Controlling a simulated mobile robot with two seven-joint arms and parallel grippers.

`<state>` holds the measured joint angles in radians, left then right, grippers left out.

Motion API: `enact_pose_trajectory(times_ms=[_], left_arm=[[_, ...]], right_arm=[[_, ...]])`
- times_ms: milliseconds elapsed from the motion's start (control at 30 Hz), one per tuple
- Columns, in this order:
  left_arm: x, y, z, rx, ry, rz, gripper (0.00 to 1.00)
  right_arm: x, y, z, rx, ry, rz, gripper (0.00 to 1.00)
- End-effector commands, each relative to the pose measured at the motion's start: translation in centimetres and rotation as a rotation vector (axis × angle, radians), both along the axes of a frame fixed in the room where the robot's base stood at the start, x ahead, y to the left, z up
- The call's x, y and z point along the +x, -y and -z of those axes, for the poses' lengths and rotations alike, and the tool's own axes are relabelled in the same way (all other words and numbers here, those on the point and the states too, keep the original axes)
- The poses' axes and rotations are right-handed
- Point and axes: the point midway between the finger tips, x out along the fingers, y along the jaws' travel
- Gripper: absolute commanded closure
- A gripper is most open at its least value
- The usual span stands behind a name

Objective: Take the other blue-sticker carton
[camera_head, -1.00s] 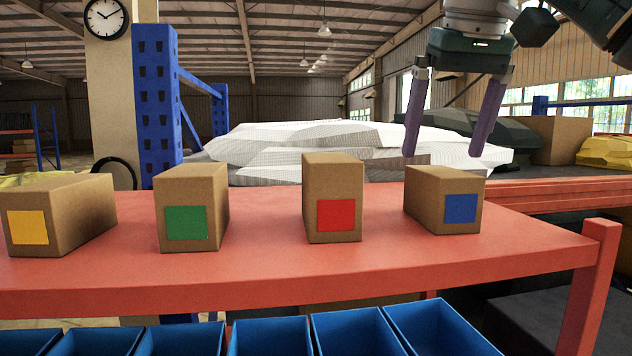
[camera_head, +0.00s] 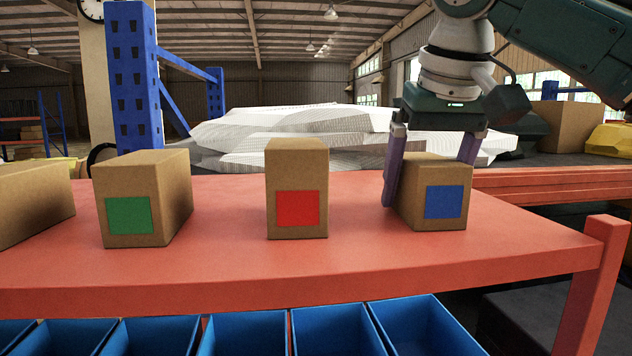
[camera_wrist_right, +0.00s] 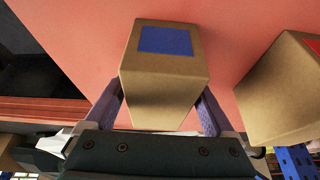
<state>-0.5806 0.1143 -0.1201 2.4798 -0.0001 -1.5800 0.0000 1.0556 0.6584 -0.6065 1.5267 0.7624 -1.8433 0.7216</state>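The blue-sticker carton (camera_head: 426,188) stands upright at the right end of the red shelf, its blue sticker facing me. My right gripper (camera_head: 426,178) is lowered over it from above and behind, one finger along its left side and the other at its back right. In the right wrist view the carton (camera_wrist_right: 165,75) sits between the two spread fingers (camera_wrist_right: 165,108), very close to both. Firm contact on both sides cannot be made out. My left gripper is out of view.
The red-sticker carton (camera_head: 297,185), green-sticker carton (camera_head: 140,195) and a plain-looking carton (camera_head: 30,200) stand to the left on the red shelf (camera_head: 340,260). Blue bins (camera_head: 245,335) sit below. White wrapped bundles (camera_head: 290,135) lie behind. The shelf's front right is clear.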

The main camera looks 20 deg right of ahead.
Motion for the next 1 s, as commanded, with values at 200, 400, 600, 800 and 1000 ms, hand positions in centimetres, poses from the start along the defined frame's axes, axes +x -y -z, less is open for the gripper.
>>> enact_pose_trajectory(times_ms=[200, 400, 600, 800, 1000], left_arm=[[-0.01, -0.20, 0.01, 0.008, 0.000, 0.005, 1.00], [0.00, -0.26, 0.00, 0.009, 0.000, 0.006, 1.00], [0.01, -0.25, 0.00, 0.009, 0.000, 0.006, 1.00], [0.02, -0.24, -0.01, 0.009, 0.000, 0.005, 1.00], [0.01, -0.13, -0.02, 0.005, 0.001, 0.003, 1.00]], right_arm=[[0.01, 0.01, -0.03, 0.000, 0.000, 0.000, 0.37], [0.00, 0.02, -0.04, 0.000, 0.000, 0.000, 0.60], [0.01, 0.02, -0.04, 0.000, 0.000, 0.000, 0.82], [0.02, 0.03, -0.08, 0.000, 0.001, 0.000, 0.89], [0.06, 0.02, -0.66, 0.001, 0.002, 0.001, 0.89]])
